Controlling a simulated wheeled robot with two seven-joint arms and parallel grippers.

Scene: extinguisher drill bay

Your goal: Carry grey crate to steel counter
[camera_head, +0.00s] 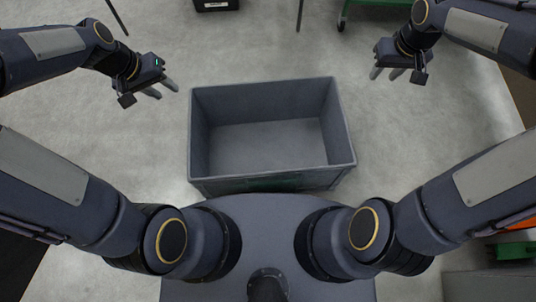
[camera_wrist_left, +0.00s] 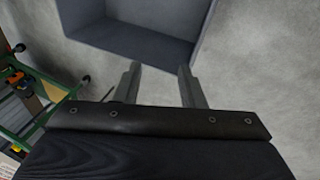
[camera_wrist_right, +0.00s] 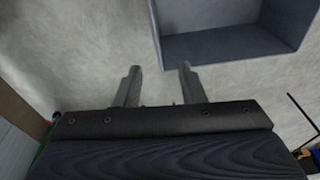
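The grey crate (camera_head: 346,130) is an open, empty box on the floor, upright, in the middle of the head view just in front of my base. My left gripper (camera_head: 165,90) is off the crate's left side, open and empty. My right gripper (camera_head: 383,75) is off the crate's right side, also open and empty. Neither gripper touches the crate. Part of the crate shows at the top of the left wrist view (camera_wrist_left: 130,43) and at the top right of the right wrist view (camera_wrist_right: 225,45). I cannot make out a steel counter for sure.
A black box (camera_head: 215,5) stands at the top edge of the head view. A green wheeled cart (camera_head: 375,3) is at the top right. A brown surface (camera_head: 522,95) lies at the right edge. Pale concrete floor around the crate is clear.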

